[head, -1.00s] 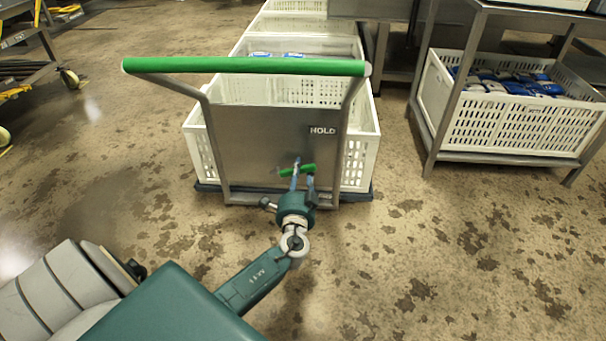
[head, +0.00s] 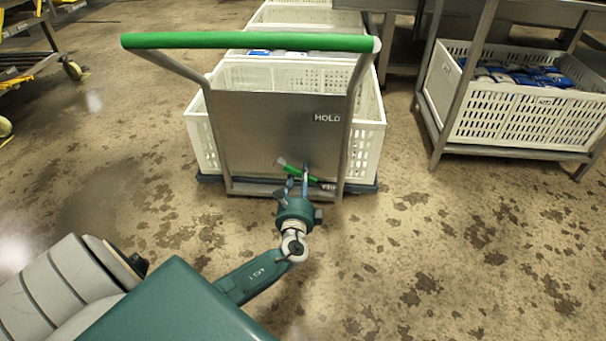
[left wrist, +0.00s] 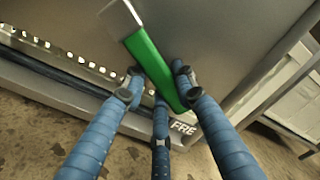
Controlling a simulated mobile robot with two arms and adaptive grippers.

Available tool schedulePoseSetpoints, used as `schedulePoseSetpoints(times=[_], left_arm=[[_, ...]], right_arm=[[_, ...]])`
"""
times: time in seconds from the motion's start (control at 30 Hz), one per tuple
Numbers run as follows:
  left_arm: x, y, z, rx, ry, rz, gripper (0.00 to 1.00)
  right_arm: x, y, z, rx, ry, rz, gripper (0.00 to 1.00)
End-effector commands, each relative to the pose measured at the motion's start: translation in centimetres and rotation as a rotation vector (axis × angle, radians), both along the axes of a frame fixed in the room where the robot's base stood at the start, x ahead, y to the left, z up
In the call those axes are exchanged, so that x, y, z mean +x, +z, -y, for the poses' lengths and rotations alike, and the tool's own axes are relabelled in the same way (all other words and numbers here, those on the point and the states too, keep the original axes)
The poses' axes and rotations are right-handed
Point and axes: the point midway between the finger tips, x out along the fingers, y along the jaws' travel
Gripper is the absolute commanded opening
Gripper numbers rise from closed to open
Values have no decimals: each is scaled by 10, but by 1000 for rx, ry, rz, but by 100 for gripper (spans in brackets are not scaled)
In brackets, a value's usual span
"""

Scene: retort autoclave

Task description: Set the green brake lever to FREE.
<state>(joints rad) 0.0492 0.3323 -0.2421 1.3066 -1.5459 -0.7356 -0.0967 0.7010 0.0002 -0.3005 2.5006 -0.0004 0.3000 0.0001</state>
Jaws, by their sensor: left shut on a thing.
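The green brake lever (head: 298,173) is on the grey metal panel (head: 262,125) of the cart. Its green end slants down to the right, pointing close to a small label (head: 329,187) at the panel's lower edge. In the left wrist view the lever (left wrist: 150,58) points at this label (left wrist: 183,128), whose visible letters read "FRE". The "HOLD" label (head: 327,118) is higher up the panel. My left gripper (head: 298,180) is shut on the lever, its blue fingers (left wrist: 158,86) on both sides of the green part. My right gripper is not in view.
The cart has a green push bar (head: 250,41) above the panel and a white crate (head: 368,140) behind it. A metal table with another white crate (head: 520,115) of blue and white packs stands at right. The floor around the cart's near side is clear.

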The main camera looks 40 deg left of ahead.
Motion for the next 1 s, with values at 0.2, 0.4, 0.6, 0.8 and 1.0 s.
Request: schedulePoseSetpoints(times=[0.2, 0.4, 0.6, 0.8, 1.0], left_arm=[[-2, -8, -2, 72, -3, -49, 0], [-3, -9, -3, 100, -4, -65, 0], [-3, -10, -4, 107, -4, -70, 0], [-4, -10, -4, 109, -3, -72, 0], [-3, -9, -4, 107, -2, -68, 48]], right_arm=[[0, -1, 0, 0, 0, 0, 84], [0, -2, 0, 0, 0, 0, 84], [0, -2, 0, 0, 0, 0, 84], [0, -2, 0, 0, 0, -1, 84], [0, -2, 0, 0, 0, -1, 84]])
